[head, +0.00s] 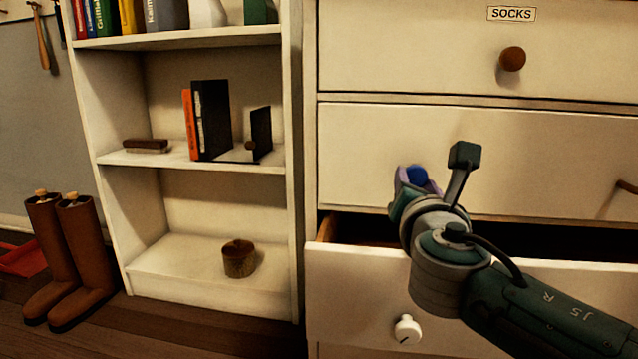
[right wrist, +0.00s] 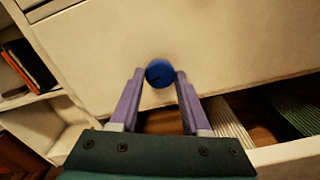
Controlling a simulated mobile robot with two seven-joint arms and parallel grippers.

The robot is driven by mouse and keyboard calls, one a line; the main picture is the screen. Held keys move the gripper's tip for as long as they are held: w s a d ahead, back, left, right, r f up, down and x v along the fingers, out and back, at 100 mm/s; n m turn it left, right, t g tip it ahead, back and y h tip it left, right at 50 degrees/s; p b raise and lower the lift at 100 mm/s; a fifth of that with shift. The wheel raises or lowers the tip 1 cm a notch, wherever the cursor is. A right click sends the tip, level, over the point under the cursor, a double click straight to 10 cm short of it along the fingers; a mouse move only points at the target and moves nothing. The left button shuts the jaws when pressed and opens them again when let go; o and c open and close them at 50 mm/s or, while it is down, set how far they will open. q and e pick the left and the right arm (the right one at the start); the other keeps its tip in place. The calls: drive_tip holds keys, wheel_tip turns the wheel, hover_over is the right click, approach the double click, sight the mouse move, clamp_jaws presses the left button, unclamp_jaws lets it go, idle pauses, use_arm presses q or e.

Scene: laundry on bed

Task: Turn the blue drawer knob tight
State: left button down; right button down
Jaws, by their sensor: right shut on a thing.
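The blue drawer knob (head: 417,175) is on the front of the middle drawer (head: 360,150), partly hidden by my right gripper (head: 408,182) in the head view. In the right wrist view the round blue knob (right wrist: 160,73) sits between the tips of the two purple fingers of my right gripper (right wrist: 158,78). The fingers are shut on it from both sides. Whether the knob sits flush against the drawer front cannot be told. My left gripper is in neither view.
The drawer below (head: 350,280), with a white knob (head: 407,329), stands partly open under my right arm. The top drawer carries a SOCKS label (head: 511,14) and a brown knob (head: 512,59). A white bookshelf (head: 210,290) stands at left, with brown boots (head: 65,260) beside it.

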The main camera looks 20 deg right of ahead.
drive_tip(key=m+b, duration=0.2)
drive_tip(key=m, duration=0.3)
drive_tip(key=shift+f+m, duration=0.1)
drive_tip(key=shift+m, duration=0.2)
drive_tip(key=m+b, duration=0.2)
drive_tip(key=m, duration=0.3)
drive_tip(key=shift+a+m, duration=0.1)
drive_tip(key=shift+m, duration=0.2)
drive_tip(key=m+b, duration=0.2)
drive_tip(key=m, duration=0.3)
drive_tip(key=m+b, duration=0.1)
drive_tip(key=m, duration=0.2)
drive_tip(key=shift+r, duration=0.2)
drive_tip(key=shift+m+b, duration=0.4)
drive_tip(key=shift+m, duration=0.5)
drive_tip(key=shift+c, duration=1.9)
unclamp_jaws()
